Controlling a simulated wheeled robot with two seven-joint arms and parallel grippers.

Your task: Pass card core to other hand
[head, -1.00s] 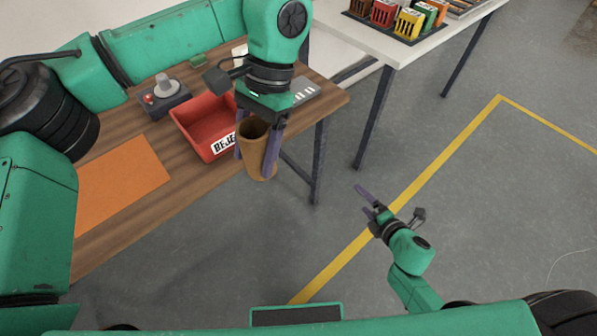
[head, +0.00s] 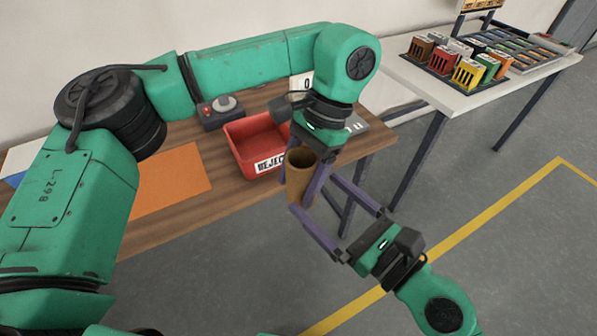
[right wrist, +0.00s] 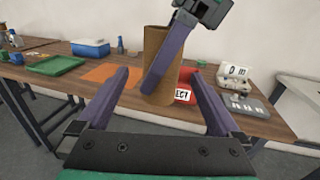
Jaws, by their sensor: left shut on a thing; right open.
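The card core, a brown cardboard tube (head: 298,188), is held upright beyond the front edge of the wooden table. My left gripper (head: 303,180) is shut on it from above and behind, a purple finger on each side. My right gripper (head: 312,208) is open, its two purple fingers reaching toward the tube from the lower right. In the right wrist view the tube (right wrist: 158,85) stands ahead between my open fingertips (right wrist: 163,80), with one left finger crossing its front. I cannot tell whether the right fingertips touch it.
A red reject bin (head: 238,137), an orange sheet (head: 172,184) and a control box with a knob (head: 221,112) sit on the wooden table (head: 190,214). A white table (head: 425,88) with colored holders stands at the right. The floor in front is open.

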